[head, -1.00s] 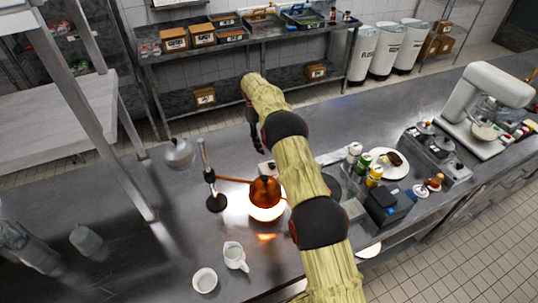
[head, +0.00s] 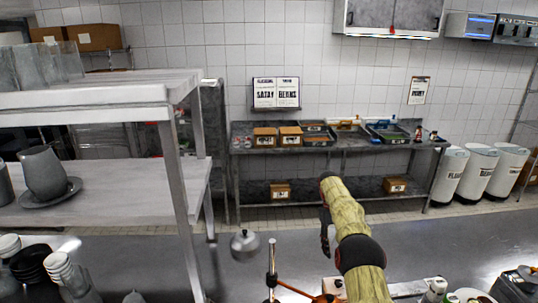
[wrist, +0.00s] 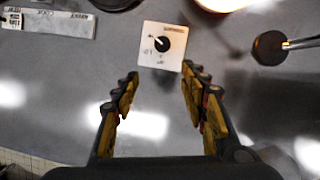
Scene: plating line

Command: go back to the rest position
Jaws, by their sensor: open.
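My gripper (wrist: 158,95) is open and empty in the wrist view, its two fingers apart above the bare steel counter (wrist: 60,75). A small white box with a black knob (wrist: 162,45) lies on the counter just beyond the fingertips, not between them. In the head view my gripper (head: 328,228) hangs down at the end of my raised arm, seen from the side and partly hidden by the arm.
A copper lamp (head: 330,287) on a stand (head: 272,260) is close by my arm. A grey lidded pot (head: 245,243) stands on the counter. A shelf post (head: 180,200) rises at left. A back table (head: 350,143) holds boxes and trays.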

